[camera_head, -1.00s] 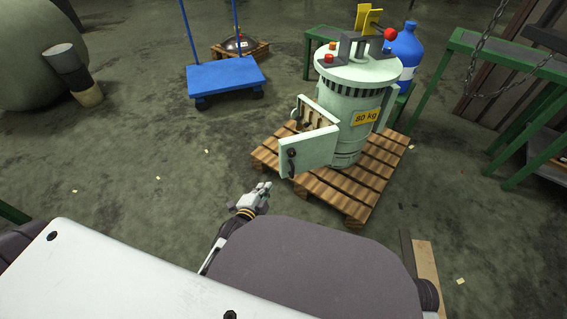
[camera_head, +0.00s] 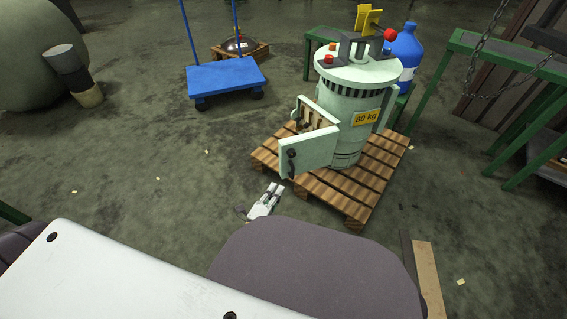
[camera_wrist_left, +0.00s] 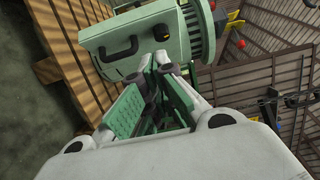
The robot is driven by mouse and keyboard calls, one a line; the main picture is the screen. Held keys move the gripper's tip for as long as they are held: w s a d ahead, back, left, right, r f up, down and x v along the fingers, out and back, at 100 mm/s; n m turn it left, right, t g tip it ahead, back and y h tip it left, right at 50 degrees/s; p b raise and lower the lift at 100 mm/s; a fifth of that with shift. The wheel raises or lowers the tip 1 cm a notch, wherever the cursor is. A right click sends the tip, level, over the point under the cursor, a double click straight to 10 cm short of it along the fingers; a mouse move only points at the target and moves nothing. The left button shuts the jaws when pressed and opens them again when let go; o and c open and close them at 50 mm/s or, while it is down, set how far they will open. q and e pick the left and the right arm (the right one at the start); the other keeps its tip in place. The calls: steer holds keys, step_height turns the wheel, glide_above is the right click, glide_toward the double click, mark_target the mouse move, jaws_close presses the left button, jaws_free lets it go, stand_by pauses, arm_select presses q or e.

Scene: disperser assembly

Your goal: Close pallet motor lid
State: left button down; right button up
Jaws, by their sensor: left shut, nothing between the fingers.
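The pale green motor (camera_head: 345,125) with an "80 kg" label stands upright on a wooden pallet (camera_head: 350,205). Its lid (camera_head: 308,153), a pale green door with a dark handle, stands swung open on the motor's left front side. In the left wrist view the lid (camera_wrist_left: 105,45) shows its dark handle beyond the fingers. My left gripper (camera_head: 275,188) is just in front of the pallet's left front edge, below the lid in the picture. In the left wrist view its fingers (camera_wrist_left: 163,62) are shut and empty, and appear apart from the handle. My right gripper is not in view.
A blue cart (camera_head: 226,78) stands at the back left. A blue bottle (camera_head: 405,50) is behind the motor. Green metal frames (camera_head: 440,85) stand to the right. Planks (camera_head: 427,275) lie at the lower right. The floor left of the pallet is mostly clear.

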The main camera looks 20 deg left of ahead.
arm_select(q)
steer(key=shift+w, duration=0.15)
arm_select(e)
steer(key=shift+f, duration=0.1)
arm_select(q)
steer(key=b, duration=0.4)
glide_toward(287, 155)
steer(key=shift+w+d, duration=0.8)
steer(key=shift+d, duration=1.05)
steer(key=w+a, duration=0.1)
steer(key=w+a+r+b, duration=0.1)
steer(key=w, duration=0.1)
steer(key=shift+w+a, duration=0.2)
steer(key=shift+w, duration=0.05)
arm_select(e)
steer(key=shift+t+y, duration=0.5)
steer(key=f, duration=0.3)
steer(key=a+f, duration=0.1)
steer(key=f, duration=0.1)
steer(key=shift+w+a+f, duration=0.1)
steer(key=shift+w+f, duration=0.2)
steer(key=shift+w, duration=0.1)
arm_select(q)
steer(key=shift+a, duration=0.1)
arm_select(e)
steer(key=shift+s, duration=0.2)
